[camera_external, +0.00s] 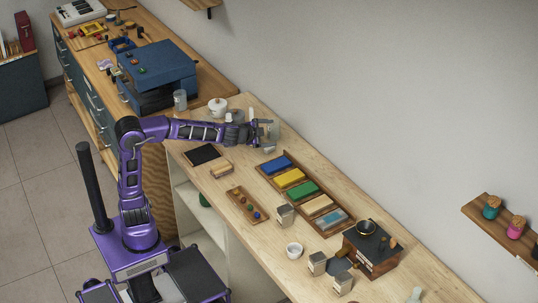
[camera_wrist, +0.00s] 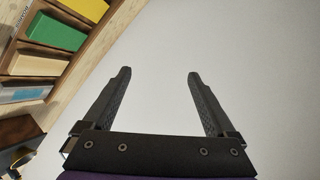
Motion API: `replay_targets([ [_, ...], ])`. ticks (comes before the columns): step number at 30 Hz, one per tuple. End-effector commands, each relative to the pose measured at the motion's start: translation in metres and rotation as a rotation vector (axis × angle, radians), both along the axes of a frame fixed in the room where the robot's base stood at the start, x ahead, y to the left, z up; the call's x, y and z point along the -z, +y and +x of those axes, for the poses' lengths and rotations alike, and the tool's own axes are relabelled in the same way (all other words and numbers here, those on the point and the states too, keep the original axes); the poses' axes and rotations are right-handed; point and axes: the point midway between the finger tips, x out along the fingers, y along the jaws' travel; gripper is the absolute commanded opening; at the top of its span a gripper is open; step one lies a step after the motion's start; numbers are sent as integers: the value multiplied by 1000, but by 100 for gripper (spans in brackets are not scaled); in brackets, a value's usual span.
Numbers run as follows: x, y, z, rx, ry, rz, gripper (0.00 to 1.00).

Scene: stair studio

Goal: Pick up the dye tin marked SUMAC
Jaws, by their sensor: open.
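Several small grey tins with pale fronts stand on the light wooden bench: one (camera_external: 285,214) beside the colour block tray, one (camera_external: 317,262) near the wooden box, and one (camera_external: 342,281) at the front. Their markings are too small to read, so I cannot tell which is SUMAC. My gripper (camera_external: 269,135) is above the far part of the bench, close to the wall and well away from these tins. In the wrist view my gripper (camera_wrist: 158,73) is open, with nothing between its fingers. No tin can be made out in the wrist view.
A tray (camera_external: 337,232) of coloured blocks lies along the wall side. A small white bowl (camera_external: 294,250) and a wooden box (camera_external: 371,254) with a brass-rimmed top stand near the tins. A rack (camera_external: 247,205) of small coloured pieces lies left. A wall shelf (camera_external: 483,211) holds jars.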

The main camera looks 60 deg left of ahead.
Motion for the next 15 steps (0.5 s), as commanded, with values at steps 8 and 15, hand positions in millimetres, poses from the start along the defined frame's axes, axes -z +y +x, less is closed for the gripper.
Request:
replay_targets([
  [8,0,-21,-5,64,23,50,91],
  [15,1,-47,-10,145,49,126,91],
])
